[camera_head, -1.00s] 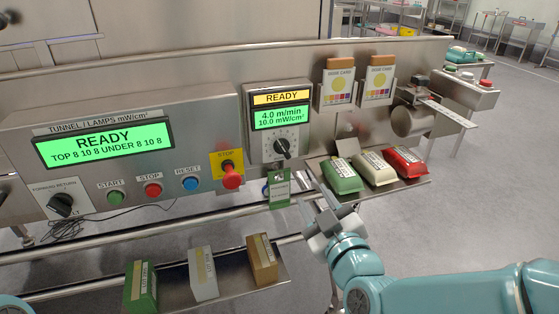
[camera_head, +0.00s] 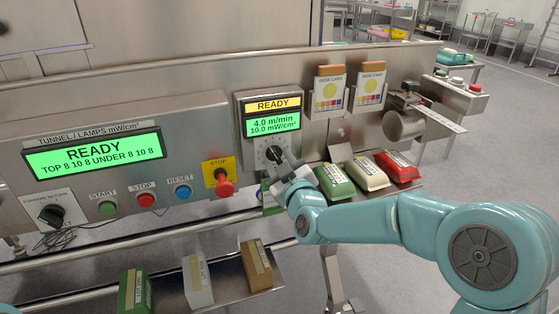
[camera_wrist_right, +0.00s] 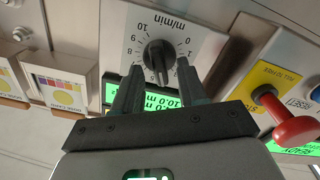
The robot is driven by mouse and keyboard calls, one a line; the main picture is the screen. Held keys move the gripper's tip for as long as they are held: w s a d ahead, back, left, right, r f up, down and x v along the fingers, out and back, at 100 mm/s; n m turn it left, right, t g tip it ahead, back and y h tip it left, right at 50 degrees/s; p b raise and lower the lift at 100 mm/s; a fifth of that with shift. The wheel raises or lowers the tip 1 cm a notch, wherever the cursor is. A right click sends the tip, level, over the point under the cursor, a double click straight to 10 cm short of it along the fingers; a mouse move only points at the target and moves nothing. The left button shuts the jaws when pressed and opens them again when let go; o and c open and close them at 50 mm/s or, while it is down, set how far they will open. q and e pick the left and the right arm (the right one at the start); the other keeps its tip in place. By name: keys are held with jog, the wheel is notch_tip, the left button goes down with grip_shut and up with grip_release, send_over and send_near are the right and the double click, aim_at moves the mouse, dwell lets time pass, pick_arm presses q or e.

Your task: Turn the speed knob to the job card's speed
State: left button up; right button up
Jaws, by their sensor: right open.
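The speed knob (camera_head: 273,153) is a black knob on a white dial under the small display (camera_head: 272,125), which reads READY, 4.0 m/min and 10.0 mW/cm². The right wrist view shows the knob (camera_wrist_right: 157,52) upside down, with a scale marked m/min up to 10. My right gripper (camera_head: 279,166) is open in front of the knob. In the right wrist view its fingertips (camera_wrist_right: 159,68) lie either side of the knob's lower part; contact cannot be told. A green-edged card (camera_head: 268,199) hangs below, mostly hidden by the gripper and unreadable. My left gripper is out of view.
A red STOP button (camera_head: 223,187) on a yellow plate stands left of the dial. Green, white and red packs lie on a tray to the right, close to my right arm. Boxes (camera_head: 198,283) sit on a lower shelf.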

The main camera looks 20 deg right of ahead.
jog(key=shift+w, duration=0.15)
grip_shut()
